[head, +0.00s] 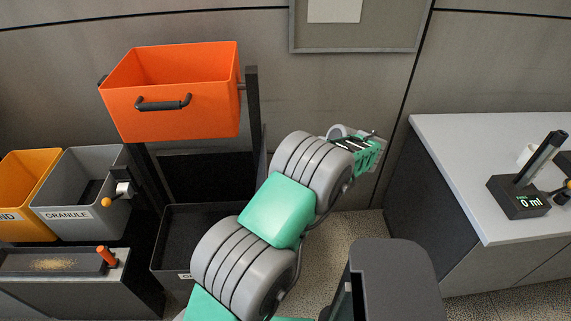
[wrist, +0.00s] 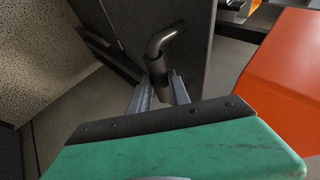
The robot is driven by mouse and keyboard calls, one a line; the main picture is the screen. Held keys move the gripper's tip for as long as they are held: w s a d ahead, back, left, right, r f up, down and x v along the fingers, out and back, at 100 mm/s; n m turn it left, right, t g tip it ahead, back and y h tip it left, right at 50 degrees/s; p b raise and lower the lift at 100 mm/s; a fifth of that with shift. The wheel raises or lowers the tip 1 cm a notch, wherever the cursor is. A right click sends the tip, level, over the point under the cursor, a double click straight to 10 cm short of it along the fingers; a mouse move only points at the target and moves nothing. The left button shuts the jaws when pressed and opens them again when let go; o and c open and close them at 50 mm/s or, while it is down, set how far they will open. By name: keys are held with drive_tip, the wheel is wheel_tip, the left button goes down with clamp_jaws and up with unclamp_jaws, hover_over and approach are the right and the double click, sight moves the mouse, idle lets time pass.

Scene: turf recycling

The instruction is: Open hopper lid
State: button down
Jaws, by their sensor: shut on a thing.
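In the wrist view my gripper (wrist: 162,84) has its two grey fingers on either side of the lower end of a dark, bent handle (wrist: 165,42). It is shut on this handle. The handle stands out from a dark flat panel (wrist: 190,60), which may be the hopper lid. I cannot tell for sure how far the panel is opened. In the head view my arm crosses the middle, and I cannot make out the fingers or the handle they hold.
An orange tub (head: 175,75) with a dark front handle is held on a dark frame at the left. Grey (head: 85,190) and yellow (head: 22,195) bins stand further left. A pale counter (head: 470,170) with a small display device (head: 518,197) is at the right.

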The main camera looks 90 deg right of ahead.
drive_tip(key=c, duration=1.6)
unclamp_jaws()
drive_tip(key=shift+w+a+f, duration=0.15)
drive_tip(key=shift+a+f, duration=0.05)
drive_tip(key=shift+f, duration=0.25)
drive_tip(key=shift+w+a+f, duration=0.1)
drive_tip(key=shift+a+f, duration=0.1)
drive_tip(key=shift+f, duration=0.2)
drive_tip(key=shift+c, duration=0.2)
drive_tip(key=shift+o, duration=0.7)
drive_tip(key=shift+w+d+f, duration=0.1)
drive_tip(key=shift+w+d, duration=0.05)
drive_tip(key=shift+d, duration=0.05)
drive_tip(key=shift+o, duration=0.8)
drive_tip(key=shift+d, duration=0.2)
drive_tip(key=shift+o, duration=0.5)
drive_tip(key=shift+a+r, duration=0.1)
drive_tip(key=shift+r, duration=0.15)
drive_tip(key=shift+s+r, duration=0.1)
drive_tip(key=shift+s, duration=0.1)
drive_tip(key=v, duration=0.7)
drive_tip(key=shift+s+r+b, duration=0.25)
drive_tip(key=shift+s+b, duration=0.1)
